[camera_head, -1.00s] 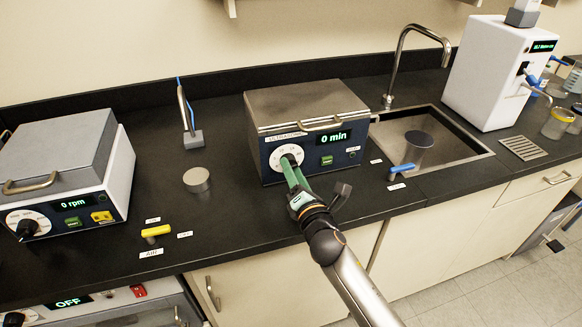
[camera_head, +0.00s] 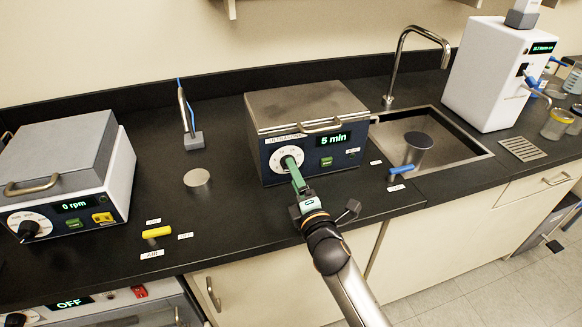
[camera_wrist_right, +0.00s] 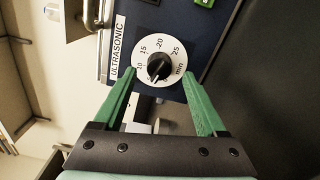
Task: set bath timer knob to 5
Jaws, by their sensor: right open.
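The ultrasonic bath (camera_head: 312,130) stands on the dark bench with its lid shut, and its display (camera_head: 333,138) reads "5 min". Its timer knob is black on a white dial (camera_wrist_right: 158,67) marked with minutes; the dial also shows in the head view (camera_head: 284,158). In the right wrist view the knob (camera_wrist_right: 158,68) sits between and beyond the fingertips, and its pointer is turned toward the low end of the scale. My right gripper (camera_wrist_right: 160,80) is open around the knob's front, with the fingers apart from it. In the head view the green fingers (camera_head: 295,172) partly cover the knob. My left gripper is not in view.
A device reading "0 rpm" (camera_head: 72,180) stands at left. A yellow-handled valve (camera_head: 156,232) and a blue-handled valve (camera_head: 402,170) are on the bench near labels. The sink (camera_head: 450,150) with its faucet lies to the right. A round metal disc (camera_head: 197,177) lies left of the bath.

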